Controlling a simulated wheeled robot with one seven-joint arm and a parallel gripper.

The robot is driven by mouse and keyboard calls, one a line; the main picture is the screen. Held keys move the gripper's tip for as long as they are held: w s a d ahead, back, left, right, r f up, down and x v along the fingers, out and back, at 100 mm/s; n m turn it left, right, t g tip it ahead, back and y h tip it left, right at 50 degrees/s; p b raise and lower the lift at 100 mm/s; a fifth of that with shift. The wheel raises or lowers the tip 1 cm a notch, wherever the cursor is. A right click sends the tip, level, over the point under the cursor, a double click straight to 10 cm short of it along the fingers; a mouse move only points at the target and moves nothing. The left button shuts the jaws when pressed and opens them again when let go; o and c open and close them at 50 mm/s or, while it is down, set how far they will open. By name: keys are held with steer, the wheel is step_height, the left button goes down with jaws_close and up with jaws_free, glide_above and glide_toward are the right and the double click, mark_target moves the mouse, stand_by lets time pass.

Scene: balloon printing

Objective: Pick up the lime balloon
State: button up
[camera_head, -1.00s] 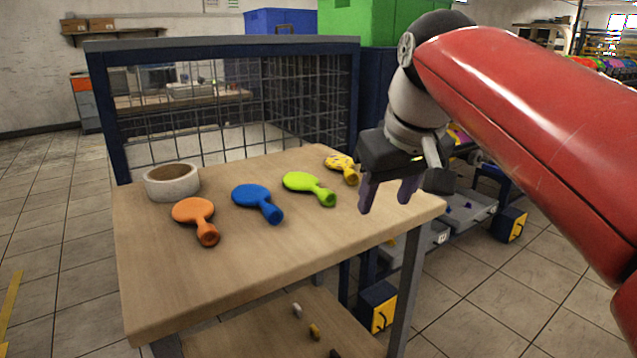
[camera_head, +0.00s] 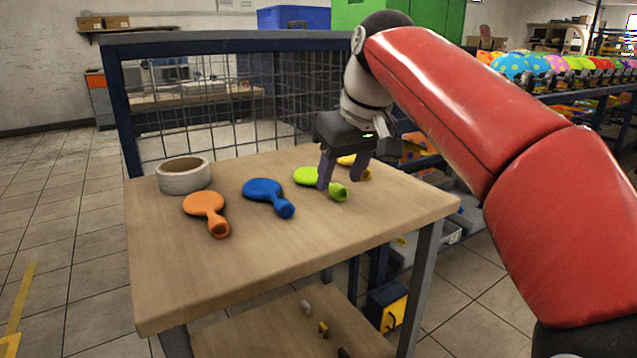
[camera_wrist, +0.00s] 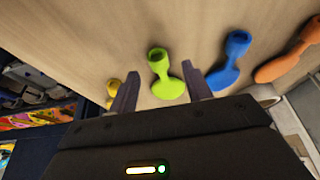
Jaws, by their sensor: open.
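The lime balloon (camera_head: 308,176) lies flat on the wooden table (camera_head: 270,262), its neck toward the table's front right. My gripper (camera_head: 342,180) is open above it, and one finger hides part of it in the head view. In the wrist view the lime balloon (camera_wrist: 166,82) shows between the two fingers of my gripper (camera_wrist: 160,90), with its neck pointing away from the palm. I see no contact between the fingers and the balloon.
A blue balloon (camera_head: 266,191) and an orange balloon (camera_head: 205,205) lie to the left. A yellow balloon (camera_head: 346,160) lies just behind my gripper, partly hidden. A white tape roll (camera_head: 183,176) sits at the back left. A mesh panel (camera_head: 230,100) stands along the back edge.

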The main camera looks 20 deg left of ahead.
steer(key=shift+x, duration=1.15)
steer(key=c, duration=0.9)
steer(key=shift+o, duration=0.2)
